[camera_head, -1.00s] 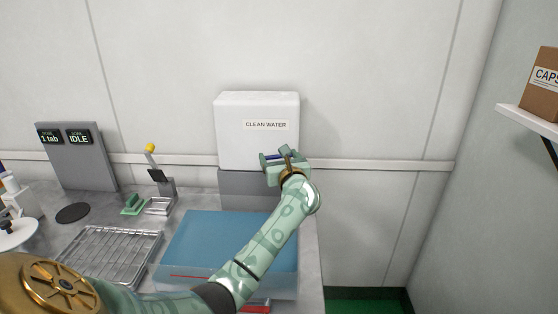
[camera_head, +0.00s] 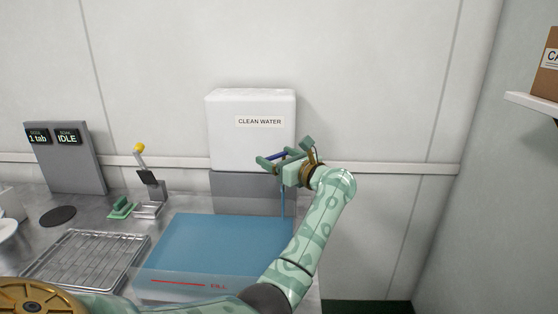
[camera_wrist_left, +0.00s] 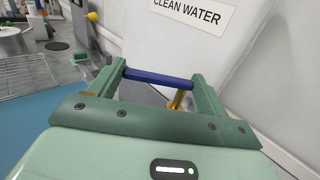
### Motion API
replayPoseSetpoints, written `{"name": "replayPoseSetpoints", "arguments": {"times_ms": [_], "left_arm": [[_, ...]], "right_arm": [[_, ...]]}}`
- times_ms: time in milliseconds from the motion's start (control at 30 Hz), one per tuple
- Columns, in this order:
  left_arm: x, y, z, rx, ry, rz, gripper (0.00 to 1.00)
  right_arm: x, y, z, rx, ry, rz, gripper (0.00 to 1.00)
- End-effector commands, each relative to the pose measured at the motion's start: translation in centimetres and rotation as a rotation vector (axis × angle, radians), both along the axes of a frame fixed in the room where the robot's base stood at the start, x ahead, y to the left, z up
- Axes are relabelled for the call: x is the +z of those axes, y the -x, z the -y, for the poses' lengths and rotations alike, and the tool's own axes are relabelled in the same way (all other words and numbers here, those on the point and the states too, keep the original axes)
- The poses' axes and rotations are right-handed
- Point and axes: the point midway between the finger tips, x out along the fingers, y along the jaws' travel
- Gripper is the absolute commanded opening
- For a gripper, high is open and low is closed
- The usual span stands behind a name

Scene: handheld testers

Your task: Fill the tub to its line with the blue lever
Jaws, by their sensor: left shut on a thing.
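The white clean-water dispenser (camera_head: 251,138) stands against the back wall on a grey base. My left gripper (camera_head: 284,153) is at its lower right front, shut on the blue lever (camera_wrist_left: 158,78), which spans between the two fingers in the left wrist view. A thin blue stream (camera_head: 282,203) shows below the gripper, partly behind my arm. The clear tub (camera_head: 150,292) stands below the dispenser and holds blue water. A red fill line (camera_head: 180,283) marks its front wall; I cannot tell the water level against it exactly. My left forearm covers the tub's right front. My right gripper is not in view.
A wire rack (camera_head: 88,262) lies left of the tub. A yellow-knobbed lever device (camera_head: 148,184), a small green stand (camera_head: 122,208), a dark disc (camera_head: 58,216) and a display panel (camera_head: 66,160) are farther left. A shelf (camera_head: 536,105) with a box is at right.

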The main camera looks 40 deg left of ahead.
Motion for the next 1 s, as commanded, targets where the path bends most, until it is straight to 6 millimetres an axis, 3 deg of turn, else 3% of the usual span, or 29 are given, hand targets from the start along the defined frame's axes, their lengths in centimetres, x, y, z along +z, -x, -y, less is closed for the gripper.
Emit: {"name": "replayPoseSetpoints", "arguments": {"times_ms": [233, 267, 333, 600, 733, 867, 1000], "left_arm": [[-0.2, 0.0, 0.1, -0.002, 0.004, -0.002, 0.36], [-0.2, 0.0, 0.1, -0.002, 0.004, -0.002, 0.83], [-0.1, 0.0, 0.1, -0.002, 0.003, -0.002, 0.99], [0.0, 0.0, 0.1, -0.002, 0.002, -0.001, 0.99], [0.1, 0.1, 1.1, -0.004, 0.001, -0.001, 0.99], [0.2, 0.3, 3.6, -0.005, 0.004, 0.002, 0.99], [0.2, 0.7, 7.6, -0.006, 0.005, 0.0, 0.99]], "right_arm": [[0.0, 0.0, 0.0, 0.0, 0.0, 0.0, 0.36], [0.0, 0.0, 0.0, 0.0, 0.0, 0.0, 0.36], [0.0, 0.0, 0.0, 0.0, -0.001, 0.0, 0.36], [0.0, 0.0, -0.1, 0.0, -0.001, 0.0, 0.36], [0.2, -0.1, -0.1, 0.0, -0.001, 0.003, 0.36], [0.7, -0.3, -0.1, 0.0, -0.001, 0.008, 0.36], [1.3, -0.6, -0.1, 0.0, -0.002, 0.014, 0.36]]}}
